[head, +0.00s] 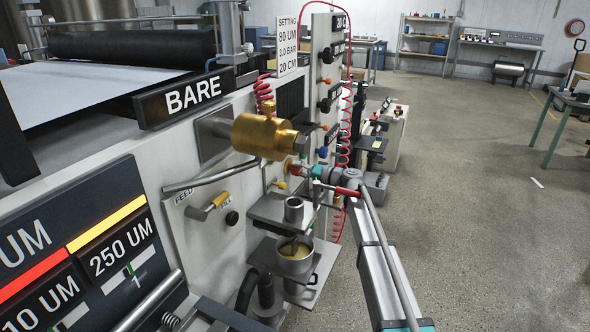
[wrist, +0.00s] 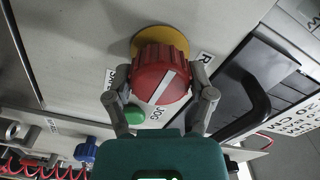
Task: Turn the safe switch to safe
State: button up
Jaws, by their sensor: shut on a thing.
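The safe switch is a red ribbed knob (wrist: 160,75) with a white pointer stripe, on a round yellow base (wrist: 152,40). The lower end of its stripe points toward the JOG label (wrist: 158,113). A partly hidden label (wrist: 109,79) sits left of the knob, and another starting with R (wrist: 205,57) sits to its upper right. My gripper (wrist: 160,88) is shut on the knob, one finger on each side. In the head view my gripper (head: 308,172) reaches the machine's side panel, below and right of a brass cylinder (head: 262,137).
A green button (wrist: 134,115) sits just below the knob in the wrist view, near my left finger. A dark handle (wrist: 253,95) stands out on the right. In the head view a shelf with a metal cup (head: 294,262) lies below. Open floor (head: 470,200) is at right.

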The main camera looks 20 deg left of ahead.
jog(key=shift+d+f+n, duration=0.1)
jog(key=shift+d+n, duration=0.05)
jog(key=shift+n, duration=0.15)
jog(key=o, duration=1.1)
jog(key=d, duration=0.8)
jog(key=s+d, duration=0.1)
jog(key=d, duration=0.2)
jog(key=shift+d, duration=0.4)
